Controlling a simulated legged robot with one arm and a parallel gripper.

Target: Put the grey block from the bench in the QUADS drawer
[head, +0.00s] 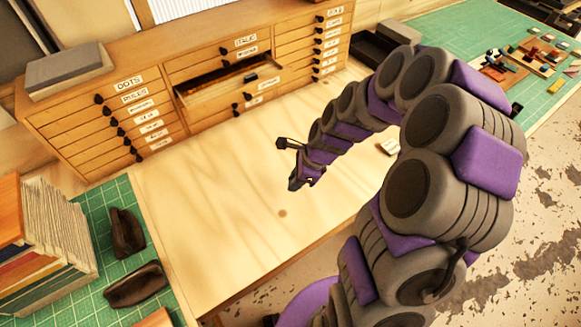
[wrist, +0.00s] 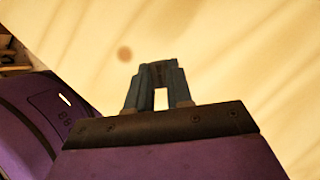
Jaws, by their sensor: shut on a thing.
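My gripper (head: 294,184) is low over the pale wooden bench top (head: 220,215), in front of the drawer cabinet. In the wrist view its two blue-grey fingers (wrist: 157,78) are closed on a small dull grey block (wrist: 155,73), which is mostly hidden between the tips. In the head view the block cannot be made out. One drawer (head: 230,87) in the middle column of the cabinet is pulled open, with a dark interior. Its label is not readable, so I cannot tell whether it is QUADS.
The cabinet (head: 125,118) has several shut drawers with dark knobs. A stack of books (head: 50,235) and dark gloves or pouches (head: 130,260) lie on the left green mat. A small pale card (head: 388,146) lies on the bench by my arm. The bench's left half is clear.

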